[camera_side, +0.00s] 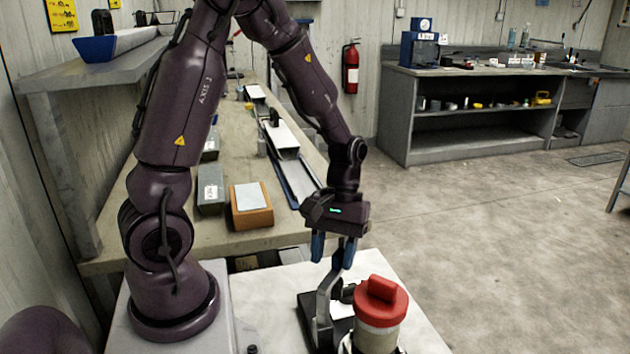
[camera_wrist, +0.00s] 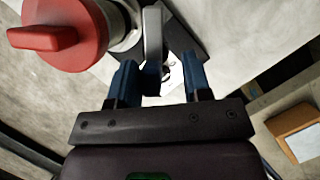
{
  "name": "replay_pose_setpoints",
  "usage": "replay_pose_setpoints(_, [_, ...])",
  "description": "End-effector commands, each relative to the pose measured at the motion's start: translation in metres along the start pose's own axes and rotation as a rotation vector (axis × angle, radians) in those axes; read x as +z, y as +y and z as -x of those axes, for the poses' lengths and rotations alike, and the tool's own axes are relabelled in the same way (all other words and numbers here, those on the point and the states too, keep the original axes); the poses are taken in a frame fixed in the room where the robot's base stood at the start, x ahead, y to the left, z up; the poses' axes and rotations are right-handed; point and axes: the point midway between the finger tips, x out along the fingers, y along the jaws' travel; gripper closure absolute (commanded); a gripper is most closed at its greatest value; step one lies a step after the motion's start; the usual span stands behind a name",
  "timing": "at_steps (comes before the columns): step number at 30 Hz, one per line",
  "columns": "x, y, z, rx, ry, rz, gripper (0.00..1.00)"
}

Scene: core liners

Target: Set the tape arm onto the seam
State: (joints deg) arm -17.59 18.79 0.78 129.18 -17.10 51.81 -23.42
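The tape arm (camera_side: 325,300), a bent grey metal lever, rises from a dark base beside a pale core liner (camera_side: 378,335) with a red cap (camera_side: 382,296). In the wrist view the tape arm (camera_wrist: 153,35) shows at top centre, with the red cap (camera_wrist: 62,38) to its left. My gripper (camera_side: 334,248) points down at the arm's upper end. Its blue fingers are apart in the wrist view (camera_wrist: 160,80), with a dark blue piece between them, nearer the left finger. I cannot tell whether either finger touches it. The seam is not clearly visible.
The fixture stands on a white tabletop (camera_side: 265,310). Behind it, a long bench (camera_side: 130,222) holds an orange block (camera_side: 252,216), a grey box (camera_side: 210,190) and trays. The floor to the right is open. A cabinet (camera_side: 470,120) stands at the far wall.

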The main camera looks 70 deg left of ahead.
Motion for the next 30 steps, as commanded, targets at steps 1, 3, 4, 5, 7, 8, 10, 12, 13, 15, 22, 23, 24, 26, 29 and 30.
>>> replay_pose_setpoints(1, [0.001, -0.009, 0.001, 0.054, -0.001, 0.130, 0.55])
replay_pose_setpoints(3, [-0.001, -0.005, 0.016, 0.044, 0.006, 0.093, 0.55])
replay_pose_setpoints(4, [0.000, -0.005, 0.021, 0.044, 0.006, 0.092, 0.55])
replay_pose_setpoints(5, [0.000, -0.005, 0.026, 0.043, 0.006, 0.090, 0.55])
replay_pose_setpoints(7, [0.000, -0.005, 0.039, 0.042, 0.006, 0.088, 0.55])
replay_pose_setpoints(8, [0.000, -0.005, 0.045, 0.042, 0.006, 0.088, 0.55])
replay_pose_setpoints(10, [0.000, -0.006, 0.058, 0.041, 0.005, 0.089, 0.55])
replay_pose_setpoints(12, [0.000, -0.006, 0.072, 0.041, 0.006, 0.087, 0.55])
replay_pose_setpoints(13, [0.000, -0.007, 0.078, 0.040, 0.006, 0.086, 0.55])
replay_pose_setpoints(15, [0.000, -0.007, 0.092, 0.041, 0.006, 0.086, 0.55])
replay_pose_setpoints(22, [0.000, -0.010, 0.131, 0.036, 0.012, 0.069, 0.55])
replay_pose_setpoints(23, [-0.001, -0.012, 0.126, 0.032, 0.031, 0.022, 0.55])
replay_pose_setpoints(24, [-0.004, -0.013, 0.122, 0.029, 0.059, -0.033, 0.55])
replay_pose_setpoints(26, [0.002, -0.014, 0.122, 0.027, 0.110, -0.114, 0.55])
replay_pose_setpoints(29, [0.012, -0.016, 0.122, 0.019, 0.190, -0.234, 0.55])
replay_pose_setpoints(30, [0.016, -0.016, 0.123, 0.018, 0.220, -0.277, 0.55])
